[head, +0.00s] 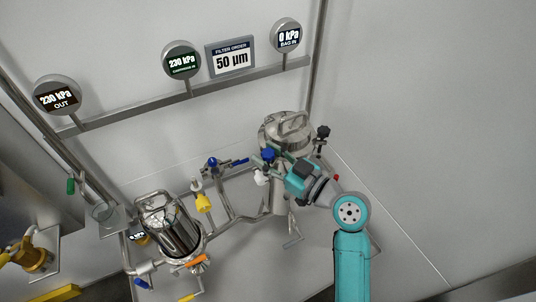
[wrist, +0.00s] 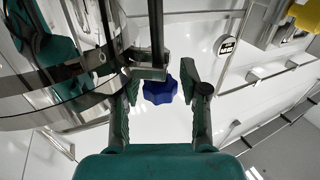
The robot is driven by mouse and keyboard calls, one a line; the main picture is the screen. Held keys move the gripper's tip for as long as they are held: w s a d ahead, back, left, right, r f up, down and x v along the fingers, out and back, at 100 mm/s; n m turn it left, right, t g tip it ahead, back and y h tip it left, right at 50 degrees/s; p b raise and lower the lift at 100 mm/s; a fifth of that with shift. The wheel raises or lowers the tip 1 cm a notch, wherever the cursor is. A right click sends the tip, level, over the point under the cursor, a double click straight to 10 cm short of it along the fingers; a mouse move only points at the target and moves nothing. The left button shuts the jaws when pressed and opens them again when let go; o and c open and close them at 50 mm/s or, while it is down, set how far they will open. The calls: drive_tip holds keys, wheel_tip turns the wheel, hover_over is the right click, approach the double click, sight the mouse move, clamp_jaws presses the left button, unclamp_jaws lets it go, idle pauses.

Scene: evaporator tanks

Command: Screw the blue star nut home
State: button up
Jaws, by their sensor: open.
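The blue star nut (head: 268,155) is at the left side of the lidded steel vessel (head: 289,133) in the head view. In the wrist view the blue star nut (wrist: 161,91) shows beyond and between my fingertips, beside a dark upright rod. My gripper (head: 269,157) reaches in from the right and is open around the nut's place. In the wrist view my gripper (wrist: 160,78) has a finger on each side of the nut, with a visible gap at the right. Whether the left finger touches the nut or rod, I cannot tell. The nut's threads are hidden.
A white star nut (head: 261,178) and a black star nut (head: 323,131) sit around the same vessel. A second steel housing (head: 174,230) stands at lower left among pipes and valves. Gauges, including the green-faced one (head: 182,61), line a wall rail. The right wall area is clear.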

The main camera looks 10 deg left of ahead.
clamp_jaws()
drive_tip(key=shift+s+f+m+t+h, duration=0.1)
drive_tip(key=shift+m+t+h, duration=0.6)
drive_tip(key=shift+t, duration=0.3)
drive_tip(key=shift+f+m+t+h, duration=0.1)
drive_tip(key=shift+m+t+h, duration=1.4)
drive_tip(key=shift+t+h, duration=0.1)
unclamp_jaws()
drive_tip(key=shift+r, duration=0.2)
